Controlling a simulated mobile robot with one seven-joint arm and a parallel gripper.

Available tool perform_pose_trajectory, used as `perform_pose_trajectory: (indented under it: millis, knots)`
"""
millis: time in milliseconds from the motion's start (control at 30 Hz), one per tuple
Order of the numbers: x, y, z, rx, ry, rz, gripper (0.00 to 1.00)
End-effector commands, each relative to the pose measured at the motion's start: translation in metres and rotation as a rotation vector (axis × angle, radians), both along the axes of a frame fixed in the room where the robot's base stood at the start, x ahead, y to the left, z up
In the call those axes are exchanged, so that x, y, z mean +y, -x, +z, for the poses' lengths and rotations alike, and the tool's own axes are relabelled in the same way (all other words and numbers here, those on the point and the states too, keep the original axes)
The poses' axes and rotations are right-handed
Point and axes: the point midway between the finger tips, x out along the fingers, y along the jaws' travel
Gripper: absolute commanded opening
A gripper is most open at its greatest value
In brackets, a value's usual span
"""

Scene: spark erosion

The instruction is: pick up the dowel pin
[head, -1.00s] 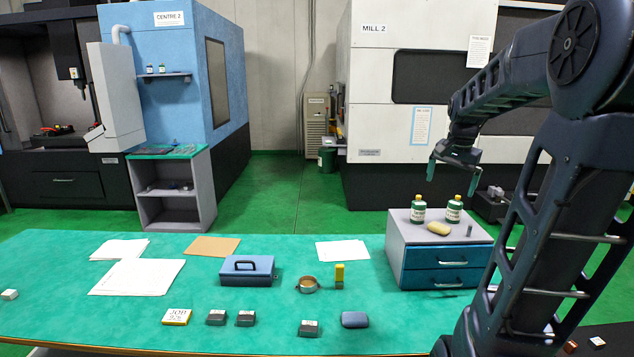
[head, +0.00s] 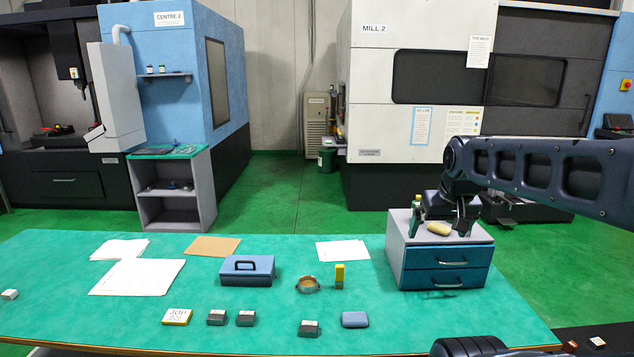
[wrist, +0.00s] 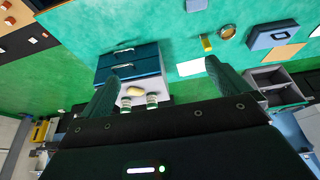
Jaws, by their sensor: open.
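I cannot make out the dowel pin in either current view. In the earlier head view a small grey upright cylinder stood on top of the drawer unit, right of the tan block. My gripper and wrist now cover that spot. The drawer unit (head: 446,270) has a grey top and two blue drawers. My gripper (head: 440,224) is at the unit's top in the head view, pointing down, its fingers apart. In the wrist view my open gripper (wrist: 160,74) has its fingers spread with the unit beyond. No object shows held.
The tan block (head: 439,228) lies on the unit, with green-and-white bottles (wrist: 152,100) beside it. On the green table (head: 220,320) are a blue box (head: 247,271), a round tin (head: 308,285), a yellow-topped block (head: 339,276) and several small boxes.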

Motion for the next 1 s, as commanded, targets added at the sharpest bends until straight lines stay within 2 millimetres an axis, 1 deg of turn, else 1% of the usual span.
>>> perform_pose_trajectory:
  millis: [333,367,400,467,600,667,900,1000]
  knots:
    - [0.0,-0.0004,0.0004,0.0,-0.001,-0.002,1.0]
    - [-0.0001,-0.0004,0.0004,0.0,-0.001,-0.002,0.98]
    - [-0.0001,-0.0004,0.0004,0.0,-0.001,-0.002,0.9]
    - [-0.0001,-0.0004,0.0004,0.0,-0.001,-0.002,0.78]
    - [-0.0001,-0.0005,0.0004,0.0,-0.001,-0.002,0.51]
    - [-0.0001,-0.0005,0.0004,0.0,-0.001,-0.002,0.4]
    - [-0.0001,-0.0005,0.0005,0.0,-0.001,-0.003,0.4]
    - [-0.0013,-0.0041,0.0009,0.003,-0.011,-0.008,0.4]
